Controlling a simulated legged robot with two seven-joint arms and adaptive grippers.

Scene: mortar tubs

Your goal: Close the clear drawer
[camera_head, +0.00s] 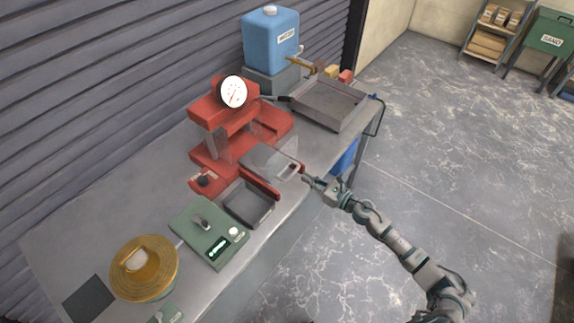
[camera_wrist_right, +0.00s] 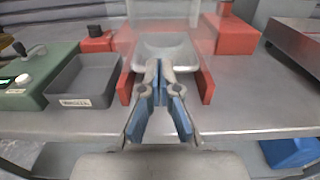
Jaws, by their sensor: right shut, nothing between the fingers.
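The clear drawer (camera_head: 262,158) sits in the base of a red machine with a round dial (camera_head: 232,92) and reaches out toward the table's front edge. Its front end has a pale handle frame (camera_head: 289,171). In the right wrist view the drawer (camera_wrist_right: 165,42) lies straight ahead between two red rails. My right gripper (camera_head: 306,179) is shut and empty, with its fingertips (camera_wrist_right: 160,66) at the drawer's front end. I cannot tell whether they touch it. My left gripper is not in view.
A dark grey tray (camera_head: 247,203) and a green box with a display (camera_head: 209,236) stand beside the machine. A larger metal tray (camera_head: 328,104) and a blue water tank (camera_head: 270,40) are further back.

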